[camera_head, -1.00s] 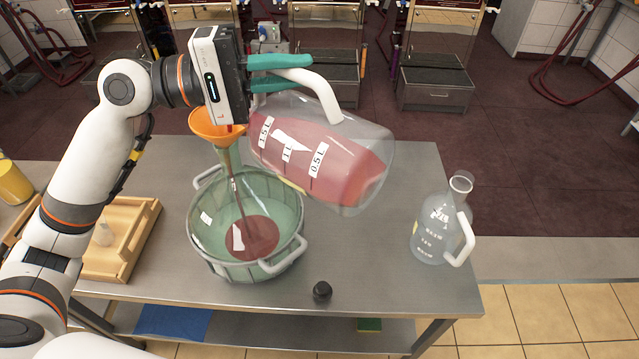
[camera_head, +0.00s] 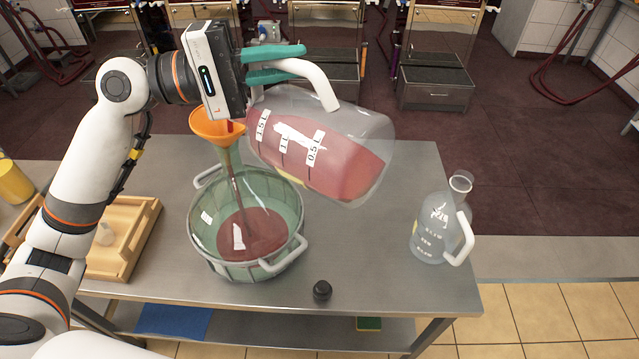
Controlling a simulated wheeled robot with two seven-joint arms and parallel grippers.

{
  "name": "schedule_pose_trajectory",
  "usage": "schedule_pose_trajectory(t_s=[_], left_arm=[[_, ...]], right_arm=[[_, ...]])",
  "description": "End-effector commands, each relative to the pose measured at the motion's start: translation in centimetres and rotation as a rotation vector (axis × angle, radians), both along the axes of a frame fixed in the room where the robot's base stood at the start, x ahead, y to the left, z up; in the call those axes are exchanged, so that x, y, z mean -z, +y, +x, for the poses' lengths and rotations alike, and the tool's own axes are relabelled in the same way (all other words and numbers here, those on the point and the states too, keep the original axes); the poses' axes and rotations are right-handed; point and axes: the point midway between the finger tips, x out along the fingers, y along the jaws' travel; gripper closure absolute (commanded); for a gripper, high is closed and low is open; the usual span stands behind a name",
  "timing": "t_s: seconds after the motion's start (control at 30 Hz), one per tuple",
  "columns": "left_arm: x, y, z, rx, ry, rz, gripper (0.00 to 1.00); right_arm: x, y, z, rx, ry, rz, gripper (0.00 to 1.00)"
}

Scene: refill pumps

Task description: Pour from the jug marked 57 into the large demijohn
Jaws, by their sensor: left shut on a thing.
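My left gripper (camera_head: 300,63) is shut on the white handle of a large clear jug (camera_head: 325,150). The jug is tipped well over, mouth to the left, with red liquid and volume labels on its side; no number 57 is readable on it. Its mouth is at an orange funnel (camera_head: 212,127), where a little red shows. The funnel stands in the neck of the large green-glass demijohn (camera_head: 212,252), which sits in a grey two-handled holder. A thin red stream runs down inside to a red pool at the bottom. My right gripper is out of view.
A smaller clear jug (camera_head: 432,235) with a white handle and blurred markings stands upright at the table's right. A black cap (camera_head: 322,291) lies near the front edge of the metal table (camera_head: 380,275). A wooden tray (camera_head: 128,250) is at left, beside a yellow container (camera_head: 14,183).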

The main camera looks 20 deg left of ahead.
Motion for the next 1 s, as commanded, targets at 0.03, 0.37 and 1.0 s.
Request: schedule_pose_trajectory(t_s=[0.03,0.37,1.0], left_arm=[[-0.2,0.06,0.0,-0.001,-0.002,-0.006,1.0],[-0.62,0.53,0.21,-0.001,0.013,-0.036,1.0],[-1.01,0.95,0.41,-0.001,0.026,-0.065,1.0]], right_arm=[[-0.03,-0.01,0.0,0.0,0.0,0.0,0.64],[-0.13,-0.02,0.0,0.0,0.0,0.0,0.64],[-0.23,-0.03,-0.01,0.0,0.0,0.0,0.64]])
